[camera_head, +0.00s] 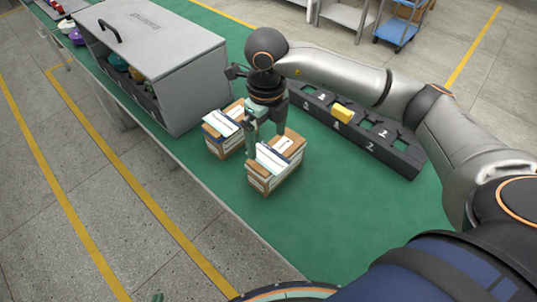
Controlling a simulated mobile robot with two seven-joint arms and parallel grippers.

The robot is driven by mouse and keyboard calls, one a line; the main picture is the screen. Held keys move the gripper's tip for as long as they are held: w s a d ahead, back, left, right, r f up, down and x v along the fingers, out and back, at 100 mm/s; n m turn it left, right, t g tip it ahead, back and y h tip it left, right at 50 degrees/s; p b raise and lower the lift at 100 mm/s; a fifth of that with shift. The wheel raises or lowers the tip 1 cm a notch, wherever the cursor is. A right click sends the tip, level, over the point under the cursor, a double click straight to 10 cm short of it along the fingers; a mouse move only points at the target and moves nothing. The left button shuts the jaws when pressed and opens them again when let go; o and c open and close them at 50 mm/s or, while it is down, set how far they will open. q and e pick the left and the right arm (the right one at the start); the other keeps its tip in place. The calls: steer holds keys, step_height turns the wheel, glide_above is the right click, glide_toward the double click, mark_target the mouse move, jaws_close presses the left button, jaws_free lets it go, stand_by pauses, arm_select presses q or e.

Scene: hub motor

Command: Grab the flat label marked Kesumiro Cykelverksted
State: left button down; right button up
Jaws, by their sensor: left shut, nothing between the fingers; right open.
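Two small brown boxes stand on the green bench top, the rear one (226,146) to the left and the front one (264,184) nearer. Each holds upright flat white labels; a front-box label (268,161) shows beside the gripper. The print is too small to read, so I cannot tell which is marked Kesumiro Cykelverksted. My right gripper (265,140) points down, open, over the front box's back side. I cannot tell whether a finger touches a label. Only a small green tip of my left gripper (157,297) shows at the bottom edge, shut and away from the boxes.
A grey metal cabinet (185,85) with a black handle stands left of the boxes. A long black rack (375,150) with a yellow block (343,113) lies to the right. The bench's front edge is close to the boxes; the green top (330,215) is clear at front right.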

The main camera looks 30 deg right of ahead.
mark_target(268, 157)
steer(key=f, duration=0.3)
steer(key=f+p, duration=0.1)
steer(key=f, duration=0.1)
steer(key=shift+w+d+f, duration=0.1)
steer(key=shift+w+d, duration=0.05)
steer(key=shift+d, duration=0.15)
steer(key=c, duration=1.3)
